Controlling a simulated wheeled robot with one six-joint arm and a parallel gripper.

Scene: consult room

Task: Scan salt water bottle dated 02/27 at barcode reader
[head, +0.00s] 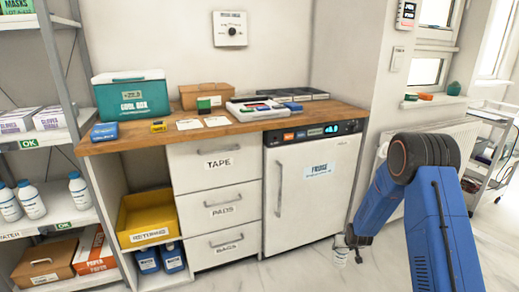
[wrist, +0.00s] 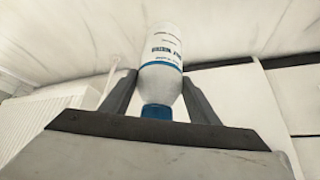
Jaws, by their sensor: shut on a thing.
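My gripper (head: 345,243) is low in front of the fridge's right side, shut on a white bottle with a blue cap (head: 339,257). In the wrist view the bottle (wrist: 161,65) sits between the two fingers (wrist: 157,95), with its blue cap toward the palm. Its label has dark print and a blue band; the print is too small to read, so I cannot tell the date. Similar white bottles with blue caps (head: 31,200) stand on the left shelf. I cannot make out for certain which thing is the barcode reader.
A wooden counter (head: 150,137) holds a teal cool box (head: 131,98), a cardboard box and small flat items. Below are labelled drawers, a yellow bin (head: 148,217) and a white fridge (head: 311,195). A wall device (head: 407,14) hangs upper right. The floor before the fridge is clear.

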